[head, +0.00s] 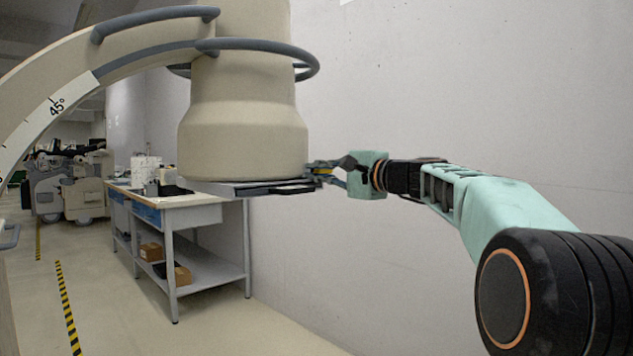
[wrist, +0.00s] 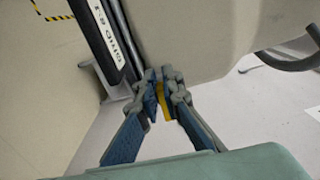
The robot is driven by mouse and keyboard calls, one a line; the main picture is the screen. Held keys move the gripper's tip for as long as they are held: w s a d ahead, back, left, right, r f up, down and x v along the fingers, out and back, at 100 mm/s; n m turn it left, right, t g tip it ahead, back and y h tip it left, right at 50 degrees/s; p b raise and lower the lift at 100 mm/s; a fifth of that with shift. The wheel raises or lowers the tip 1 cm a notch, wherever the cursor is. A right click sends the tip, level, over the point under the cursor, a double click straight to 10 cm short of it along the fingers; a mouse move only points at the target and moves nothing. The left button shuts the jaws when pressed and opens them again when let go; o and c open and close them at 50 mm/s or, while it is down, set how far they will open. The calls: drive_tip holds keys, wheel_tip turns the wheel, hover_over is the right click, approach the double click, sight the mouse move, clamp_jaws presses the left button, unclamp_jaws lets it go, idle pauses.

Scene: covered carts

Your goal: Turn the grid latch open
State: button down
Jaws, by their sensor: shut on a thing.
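The yellow grid latch (wrist: 162,100) shows between my fingertips in the wrist view, mostly hidden by them. My gripper (wrist: 166,92) is shut on it, with one blue-padded finger on each side. In the head view my gripper (head: 328,172) reaches in from the right to the lower right rim of the big beige cylindrical housing (head: 245,130). The grid (head: 285,188) is a flat dark-edged tray under that housing. Its labelled dark edge (wrist: 104,38) runs close to the left of my fingers in the wrist view. The latch's exact angle is hard to tell.
A curved beige arm (head: 60,80) with grey rails (head: 258,46) carries the housing. A workbench (head: 190,205) with boxes stands behind and below it. A pale wall (head: 450,90) lies behind my arm. The floor (head: 110,300) at front left is open.

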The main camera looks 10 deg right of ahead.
drive_tip(key=shift+w+d+f, duration=0.1)
drive_tip(key=shift+d+f, duration=0.1)
drive_tip(key=shift+d, duration=0.1)
idle(0.4)
drive_tip(key=c, duration=2.1)
unclamp_jaws()
drive_tip(key=shift+a+r+n, duration=0.1)
drive_tip(key=shift+n, duration=0.2)
drive_tip(key=v, duration=1.2)
